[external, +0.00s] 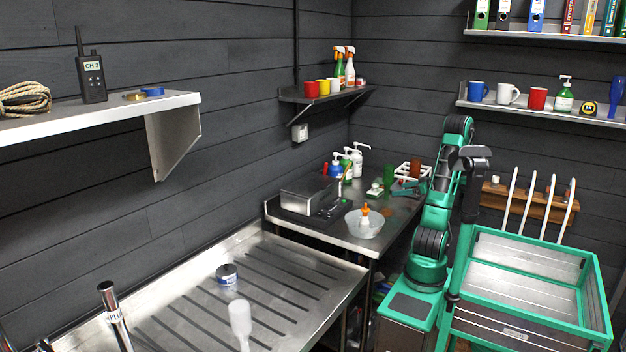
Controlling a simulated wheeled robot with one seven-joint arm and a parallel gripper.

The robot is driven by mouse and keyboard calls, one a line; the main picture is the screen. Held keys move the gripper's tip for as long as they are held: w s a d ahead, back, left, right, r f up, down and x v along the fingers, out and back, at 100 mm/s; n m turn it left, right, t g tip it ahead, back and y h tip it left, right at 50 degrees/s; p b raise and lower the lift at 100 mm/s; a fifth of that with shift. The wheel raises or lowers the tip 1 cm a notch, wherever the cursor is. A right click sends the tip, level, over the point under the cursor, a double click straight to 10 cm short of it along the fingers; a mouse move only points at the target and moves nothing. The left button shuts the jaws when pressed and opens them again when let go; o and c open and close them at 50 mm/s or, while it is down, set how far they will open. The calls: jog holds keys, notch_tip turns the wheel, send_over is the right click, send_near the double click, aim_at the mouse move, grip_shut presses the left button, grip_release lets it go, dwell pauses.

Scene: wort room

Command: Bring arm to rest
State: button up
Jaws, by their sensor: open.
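My green and black arm stands at the right of the steel counter, folded upward with its elbow high in front of the dark wall.
A green-framed tray (520,262) lies right of my arm base. Wall shelves (545,116) hang behind. The slatted drainboard (265,285) is mostly clear.

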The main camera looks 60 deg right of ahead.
aim_at(379, 191)
jog(key=x, duration=1.2)
jog(key=shift+w, duration=0.1)
jog(key=shift+d+r, duration=0.1)
jog(key=shift+r, duration=1.4)
jog(key=shift+f, duration=0.1)
